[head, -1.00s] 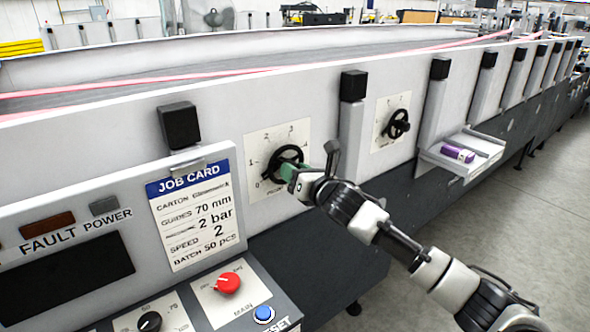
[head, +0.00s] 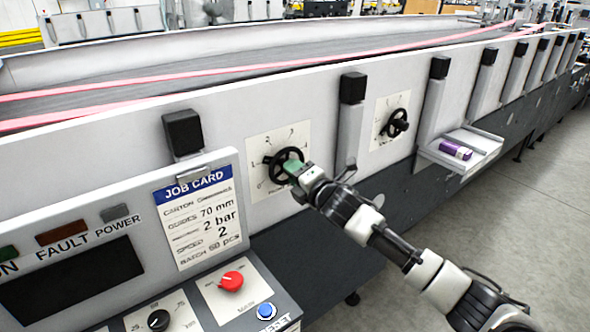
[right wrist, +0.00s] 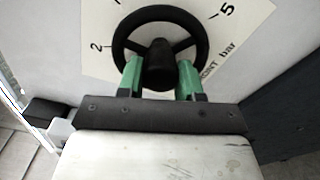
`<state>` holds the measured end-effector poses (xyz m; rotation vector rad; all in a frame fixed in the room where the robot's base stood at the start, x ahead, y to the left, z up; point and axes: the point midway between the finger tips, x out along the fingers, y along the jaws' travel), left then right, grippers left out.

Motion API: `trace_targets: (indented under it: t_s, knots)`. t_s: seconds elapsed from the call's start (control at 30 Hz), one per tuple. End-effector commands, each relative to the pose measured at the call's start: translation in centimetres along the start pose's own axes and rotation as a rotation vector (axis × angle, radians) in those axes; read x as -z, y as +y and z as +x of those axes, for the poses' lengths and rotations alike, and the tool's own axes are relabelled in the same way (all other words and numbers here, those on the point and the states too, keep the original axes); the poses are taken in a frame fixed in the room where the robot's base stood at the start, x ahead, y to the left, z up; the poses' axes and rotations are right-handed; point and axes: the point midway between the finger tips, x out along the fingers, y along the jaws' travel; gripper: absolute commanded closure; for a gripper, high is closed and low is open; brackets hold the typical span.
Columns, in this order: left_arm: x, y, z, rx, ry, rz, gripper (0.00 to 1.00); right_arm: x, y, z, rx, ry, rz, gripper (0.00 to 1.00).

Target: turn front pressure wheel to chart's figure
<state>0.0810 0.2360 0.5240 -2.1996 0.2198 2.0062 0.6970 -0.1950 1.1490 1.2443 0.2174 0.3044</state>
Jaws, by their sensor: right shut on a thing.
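The front pressure wheel (head: 287,160) is a black spoked handwheel on a white dial plate (head: 299,133) on the machine's side wall. My right gripper (head: 293,171) reaches it from the lower right. In the right wrist view, the green fingers of this gripper (right wrist: 160,80) are shut on the wheel's black hub (right wrist: 160,60). The numbers 2 and 5 and the word "bar" show on the plate there. I cannot read the wheel's setting surely. The job card (head: 199,212) is the chart and shows 2 bar. My left gripper is not in view.
A second handwheel (head: 398,123) sits further right on the wall. A small tray (head: 443,158) holds a purple box (head: 455,149). Below the card is a panel with a red knob (head: 231,281), a black knob (head: 158,320) and a blue reset button (head: 265,311). Open floor lies at right.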

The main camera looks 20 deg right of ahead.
Motion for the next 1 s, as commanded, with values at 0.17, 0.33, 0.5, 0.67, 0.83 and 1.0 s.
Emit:
trace_targets:
  t_s: [0.17,0.33,0.5,0.67,0.83,1.0]
  knots:
    - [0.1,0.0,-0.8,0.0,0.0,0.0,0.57,0.0,0.1,0.0,0.0,0.0,0.17,0.88]
    - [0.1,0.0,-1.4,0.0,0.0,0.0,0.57,0.0,0.1,0.0,0.002,-0.001,0.332,0.88]
    - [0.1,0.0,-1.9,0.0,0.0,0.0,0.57,0.0,0.1,0.0,0.002,-0.002,0.493,0.88]
    - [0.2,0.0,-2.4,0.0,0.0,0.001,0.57,-0.1,0.2,0.0,0.001,-0.002,0.645,0.88]
    - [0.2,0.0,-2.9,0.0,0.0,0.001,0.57,-0.1,0.2,0.0,0.001,-0.003,0.806,0.88]
    - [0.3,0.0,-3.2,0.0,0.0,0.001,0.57,-0.1,0.2,0.0,0.001,-0.004,0.969,0.88]
